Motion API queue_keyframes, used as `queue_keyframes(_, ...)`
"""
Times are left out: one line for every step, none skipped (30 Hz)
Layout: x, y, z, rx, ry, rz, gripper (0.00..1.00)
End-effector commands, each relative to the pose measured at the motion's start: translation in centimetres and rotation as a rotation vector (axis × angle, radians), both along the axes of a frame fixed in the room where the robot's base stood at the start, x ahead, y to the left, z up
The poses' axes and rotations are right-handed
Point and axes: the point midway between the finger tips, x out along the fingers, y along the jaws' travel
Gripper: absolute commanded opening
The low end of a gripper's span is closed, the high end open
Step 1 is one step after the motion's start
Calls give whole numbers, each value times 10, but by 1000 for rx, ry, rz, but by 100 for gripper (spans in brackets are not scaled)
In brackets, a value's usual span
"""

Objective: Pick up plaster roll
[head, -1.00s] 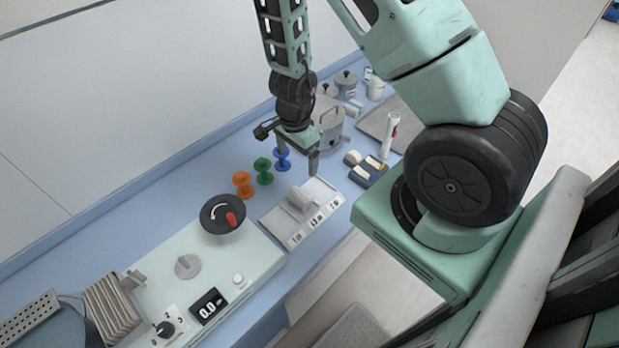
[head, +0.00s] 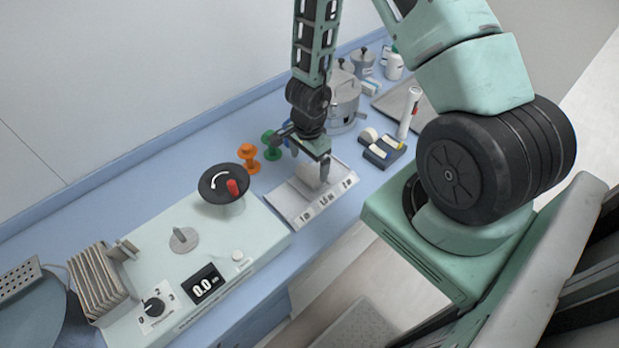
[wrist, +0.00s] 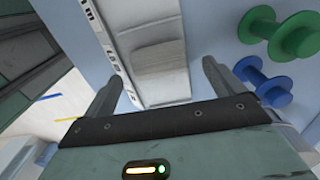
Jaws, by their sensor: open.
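The plaster roll (head: 308,176), a whitish roll, lies on a pale flat tray (head: 291,208) with labelled slots along its front edge. My gripper (head: 305,157) points down over the tray and partly covers the roll in the head view. In the wrist view the roll (wrist: 160,62) shows between the two spread fingers of my gripper (wrist: 160,72), one finger to each side. The gripper is open and I see no finger gripping the roll. I cannot tell how far the fingertips are above the tray.
Green (head: 270,144) and orange (head: 248,156) spools stand left of the gripper; a blue spool (wrist: 262,80) is close to one finger. A dark box (head: 384,152) and a metal pot (head: 345,105) are at right and behind.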

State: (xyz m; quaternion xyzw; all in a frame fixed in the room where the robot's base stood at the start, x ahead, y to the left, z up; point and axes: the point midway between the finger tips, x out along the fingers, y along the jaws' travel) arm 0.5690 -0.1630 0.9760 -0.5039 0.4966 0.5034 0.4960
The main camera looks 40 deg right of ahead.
Motion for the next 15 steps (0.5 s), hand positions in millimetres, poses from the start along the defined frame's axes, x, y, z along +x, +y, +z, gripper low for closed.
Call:
queue_keyframes(-1, -1, -10, 3, 1, -4, 94)
queue_keyframes(-2, -1, -14, 3, 2, -6, 94)
queue_keyframes(-2, -2, -19, 4, 4, -4, 94)
queue_keyframes(-3, -2, -23, 5, 3, -5, 94)
queue_keyframes(-3, -2, -27, 5, 2, -5, 94)
queue_keyframes(-3, -2, -30, 4, 3, -4, 94)
queue_keyframes(-2, -1, -34, 3, 3, -2, 94)
queue_keyframes(-2, -2, -36, 2, 2, -2, 94)
queue_keyframes(-2, -2, -39, 2, 2, -2, 94)
queue_keyframes(-2, -1, -41, 3, 2, -2, 94)
queue_keyframes(-2, -2, -42, 2, 1, -2, 94)
queue_keyframes(-2, -2, -43, 1, 0, -2, 94)
queue_keyframes(-2, -1, -44, 1, 0, -2, 94)
queue_keyframes(-1, -1, -44, 1, 0, -2, 94)
queue_keyframes(-1, -1, -44, 1, -1, -2, 94)
